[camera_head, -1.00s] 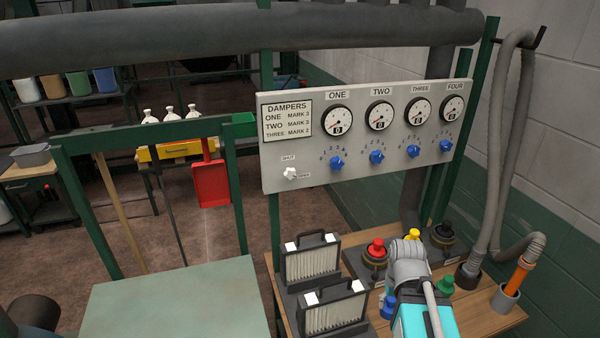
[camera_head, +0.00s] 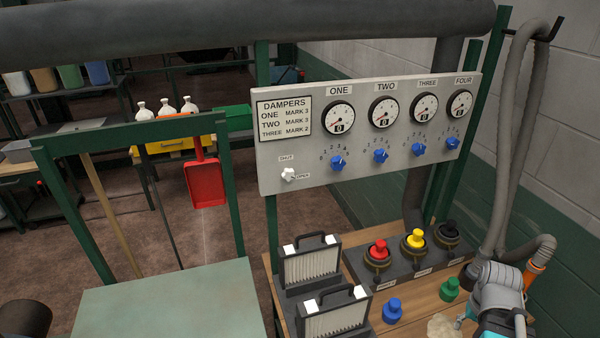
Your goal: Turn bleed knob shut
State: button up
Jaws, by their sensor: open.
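The white bleed knob (camera_head: 289,174) is at the lower left of the grey damper panel (camera_head: 350,178). A SHUT label (camera_head: 286,158) is just above it and an OPEN label (camera_head: 303,176) is to its right. The knob is too small to tell which mark it points to. Nothing touches it. Part of my arm shows at the lower right, well below and to the right of the panel. I cannot make out my gripper's fingers in this view.
Blue damper knobs (camera_head: 337,163) sit below the gauges. The wooden bench (camera_head: 425,300) below holds two pleated filters (camera_head: 310,262), coloured knobs (camera_head: 377,252) and a beige lump (camera_head: 441,327). A green frame with a red dustpan (camera_head: 205,182) stands left. A hose hangs right.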

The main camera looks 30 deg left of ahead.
aim_at(288, 174)
jog(key=z, duration=0.1)
jog(key=k, duration=1.95)
jog(key=u, duration=0.5)
jog(key=i, duration=1)
jog(key=z, duration=0.05)
